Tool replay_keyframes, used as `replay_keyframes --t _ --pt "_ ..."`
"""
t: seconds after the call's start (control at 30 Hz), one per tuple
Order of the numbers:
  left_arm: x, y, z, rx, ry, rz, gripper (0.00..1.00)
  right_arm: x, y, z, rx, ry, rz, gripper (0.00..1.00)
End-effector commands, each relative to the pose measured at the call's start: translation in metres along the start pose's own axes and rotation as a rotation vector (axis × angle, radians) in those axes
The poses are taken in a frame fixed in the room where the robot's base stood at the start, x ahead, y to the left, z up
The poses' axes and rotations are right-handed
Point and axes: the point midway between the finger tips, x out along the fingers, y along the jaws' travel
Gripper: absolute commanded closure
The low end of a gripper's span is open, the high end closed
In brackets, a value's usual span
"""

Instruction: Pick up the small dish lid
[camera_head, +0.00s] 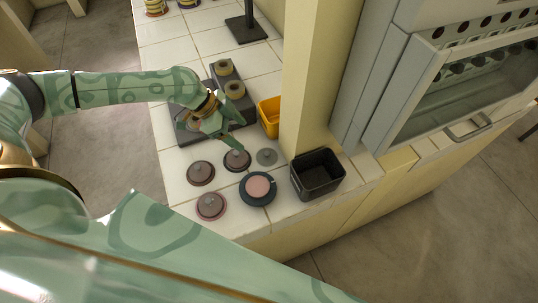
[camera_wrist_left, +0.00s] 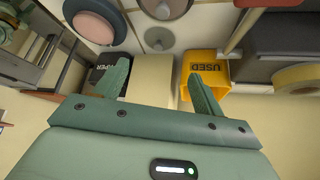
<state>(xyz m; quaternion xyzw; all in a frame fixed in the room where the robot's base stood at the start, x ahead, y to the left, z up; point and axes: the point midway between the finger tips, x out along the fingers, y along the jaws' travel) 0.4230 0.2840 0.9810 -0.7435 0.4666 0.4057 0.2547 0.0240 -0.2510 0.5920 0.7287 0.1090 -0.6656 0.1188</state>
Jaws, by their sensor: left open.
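A small grey disc with a knob, which looks like the small dish lid (camera_head: 267,157), lies flat on the tiled counter between a dark knobbed dish (camera_head: 237,160) and the black bin. It also shows in the left wrist view (camera_wrist_left: 158,40), beyond my fingers near the top. An open blue dish with a pink inside (camera_head: 258,188) stands in front of it. My left gripper (camera_head: 241,134) is open and empty, above the counter and up-left of the lid in the head view. Both fingers show apart in the left wrist view (camera_wrist_left: 160,70). My right gripper does not show.
A yellow bin marked USED (camera_head: 270,117) and a black bin (camera_head: 317,174) stand on either side of a cream post (camera_head: 307,80). Two more knobbed dishes, brown (camera_head: 201,173) and pinkish (camera_head: 211,206), stand to the left. A grey rack (camera_head: 190,135) lies under my left arm.

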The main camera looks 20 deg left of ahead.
Motion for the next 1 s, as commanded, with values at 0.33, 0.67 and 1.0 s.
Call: replay_keyframes --t 0.33,0.67,1.0 --pt "0.066 0.000 0.000 0.000 0.000 0.000 0.31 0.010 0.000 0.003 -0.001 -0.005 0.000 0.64" --pt "0.109 0.002 -0.005 0.000 0.000 0.001 0.31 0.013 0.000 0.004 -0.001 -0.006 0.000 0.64" --pt "0.120 0.002 -0.004 -0.001 0.000 -0.001 0.31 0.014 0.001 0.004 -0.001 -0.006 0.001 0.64"
